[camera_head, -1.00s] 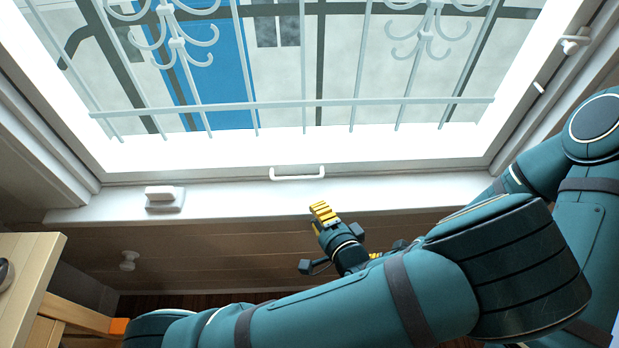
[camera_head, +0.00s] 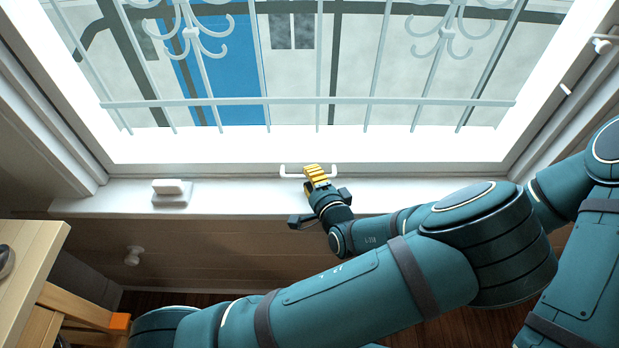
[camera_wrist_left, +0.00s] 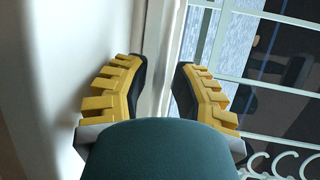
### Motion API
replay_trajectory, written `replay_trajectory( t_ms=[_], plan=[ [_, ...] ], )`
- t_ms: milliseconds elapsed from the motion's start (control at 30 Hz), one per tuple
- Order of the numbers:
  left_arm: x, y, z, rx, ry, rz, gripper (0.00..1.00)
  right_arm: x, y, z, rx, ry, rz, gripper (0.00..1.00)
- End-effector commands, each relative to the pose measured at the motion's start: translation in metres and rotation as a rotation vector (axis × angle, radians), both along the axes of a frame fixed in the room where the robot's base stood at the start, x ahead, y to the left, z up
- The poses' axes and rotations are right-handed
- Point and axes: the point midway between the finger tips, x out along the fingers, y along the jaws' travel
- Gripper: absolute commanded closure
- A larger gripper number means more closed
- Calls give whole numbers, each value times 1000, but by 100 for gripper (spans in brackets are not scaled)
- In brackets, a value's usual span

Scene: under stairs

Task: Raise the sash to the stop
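The window sash (camera_head: 220,170) has a pale frame, and its lower rail lies along the white sill. A white bar handle (camera_head: 290,175) sits on the middle of that rail, partly covered by my left gripper (camera_head: 316,173). The yellow-padded fingertips overlap the handle in the head view. In the left wrist view the two fingers (camera_wrist_left: 160,88) are spread apart, with pale window framing visible between them. I cannot tell whether they touch the handle. My right gripper is not in view.
A white block-shaped fitting (camera_head: 171,193) sits on the sill (camera_head: 240,197) at left. A white latch (camera_head: 602,45) is on the frame at upper right. A pale grille (camera_head: 300,102) shows through the glass.

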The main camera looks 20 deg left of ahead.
Motion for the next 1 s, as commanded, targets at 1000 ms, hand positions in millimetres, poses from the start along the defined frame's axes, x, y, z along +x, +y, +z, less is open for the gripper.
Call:
replay_trajectory(
  t_ms=[1000],
  plan=[
    [10,9,12,2,-2,1,100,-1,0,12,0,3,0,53]
  ],
)
